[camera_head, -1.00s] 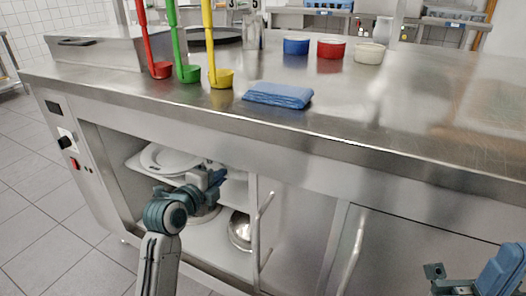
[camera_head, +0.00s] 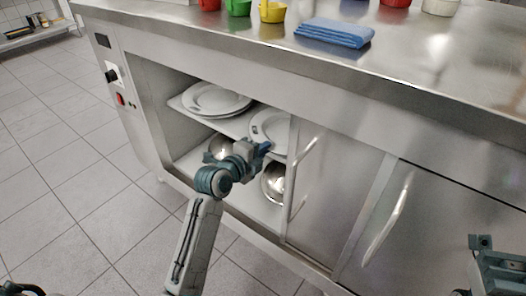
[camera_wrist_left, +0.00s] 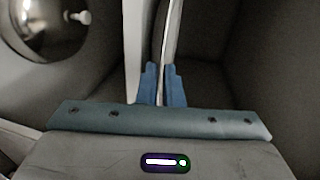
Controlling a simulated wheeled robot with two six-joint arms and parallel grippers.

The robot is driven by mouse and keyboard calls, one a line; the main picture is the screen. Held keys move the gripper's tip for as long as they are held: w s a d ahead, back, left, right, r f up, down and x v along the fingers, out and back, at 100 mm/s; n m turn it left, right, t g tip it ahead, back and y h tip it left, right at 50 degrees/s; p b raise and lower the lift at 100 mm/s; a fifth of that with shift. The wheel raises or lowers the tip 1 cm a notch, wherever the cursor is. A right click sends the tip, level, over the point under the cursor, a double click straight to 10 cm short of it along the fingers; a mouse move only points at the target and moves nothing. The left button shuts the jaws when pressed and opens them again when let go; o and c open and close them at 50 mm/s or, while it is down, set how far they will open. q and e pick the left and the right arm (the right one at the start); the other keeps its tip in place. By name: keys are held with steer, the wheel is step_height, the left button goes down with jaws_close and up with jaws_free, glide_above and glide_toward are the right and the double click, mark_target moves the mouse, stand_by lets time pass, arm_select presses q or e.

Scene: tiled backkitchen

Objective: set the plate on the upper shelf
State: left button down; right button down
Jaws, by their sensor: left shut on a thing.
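The white plate (camera_head: 272,128) is in the cabinet's open left bay, at about upper-shelf height, right of a stack of white plates (camera_head: 213,98). My left gripper (camera_head: 263,148) is at its front edge, shut on it. In the left wrist view the plate (camera_wrist_left: 170,35) is a thin, edge-on strip between the blue fingers (camera_wrist_left: 161,88). I cannot tell whether the plate touches the upper shelf (camera_head: 228,124). My right gripper (camera_head: 490,260) is partly cut off at the lower right, and its jaws are not clear.
A sliding door with a handle (camera_head: 303,160) bounds the opening on the right. The steel counter (camera_head: 420,75) overhangs above, with a folded blue cloth (camera_head: 333,33).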

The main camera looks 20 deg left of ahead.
arm_select(q)
steer(key=shift+r, duration=0.15)
steer(key=c, duration=2)
jaws_free()
steer(key=shift+f, duration=0.25)
steer(key=o, duration=0.4)
steer(key=shift+r, duration=0.1)
steer(key=shift+o, duration=0.2)
steer(key=shift+r, duration=0.1)
